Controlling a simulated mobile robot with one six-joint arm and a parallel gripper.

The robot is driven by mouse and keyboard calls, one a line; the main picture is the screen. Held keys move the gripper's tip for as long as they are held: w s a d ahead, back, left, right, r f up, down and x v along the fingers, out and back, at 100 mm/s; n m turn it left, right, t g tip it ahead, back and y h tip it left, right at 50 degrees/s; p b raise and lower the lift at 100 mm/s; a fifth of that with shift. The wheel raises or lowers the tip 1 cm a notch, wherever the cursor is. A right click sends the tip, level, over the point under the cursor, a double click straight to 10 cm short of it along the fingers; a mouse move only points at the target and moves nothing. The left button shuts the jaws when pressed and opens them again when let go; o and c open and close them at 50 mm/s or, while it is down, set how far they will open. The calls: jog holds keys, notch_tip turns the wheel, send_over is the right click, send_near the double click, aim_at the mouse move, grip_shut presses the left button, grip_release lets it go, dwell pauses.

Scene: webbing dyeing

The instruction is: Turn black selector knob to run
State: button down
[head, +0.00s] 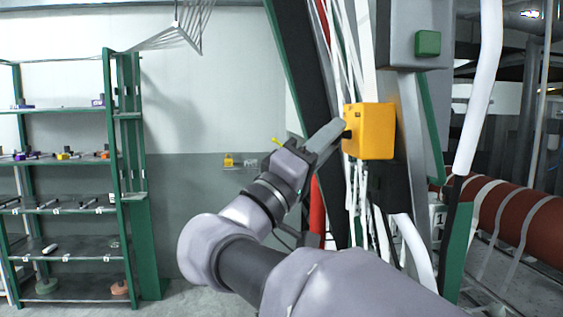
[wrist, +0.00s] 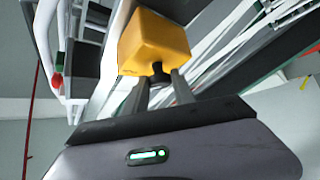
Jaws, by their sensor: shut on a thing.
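A yellow box (head: 375,130) is mounted on the machine's upright in the head view, at the end of my arm. It also shows in the wrist view (wrist: 155,42), at the top centre. The black selector knob (wrist: 158,74) sticks out of the box's near face in the wrist view, between my fingertips. My gripper (head: 342,133) reaches the box's left face, and its fingers (wrist: 158,82) are shut on the knob. The knob's markings and exact angle cannot be read.
A grey box with a green button (head: 428,43) is above right of the yellow box. White webbing strands (head: 355,205) hang beside it. A red-brown roll (head: 525,225) lies at right. A green shelf rack (head: 65,205) stands at left, with open floor near it.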

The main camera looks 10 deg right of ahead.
dwell(0.4)
jog(key=c, duration=1.1)
grip_release()
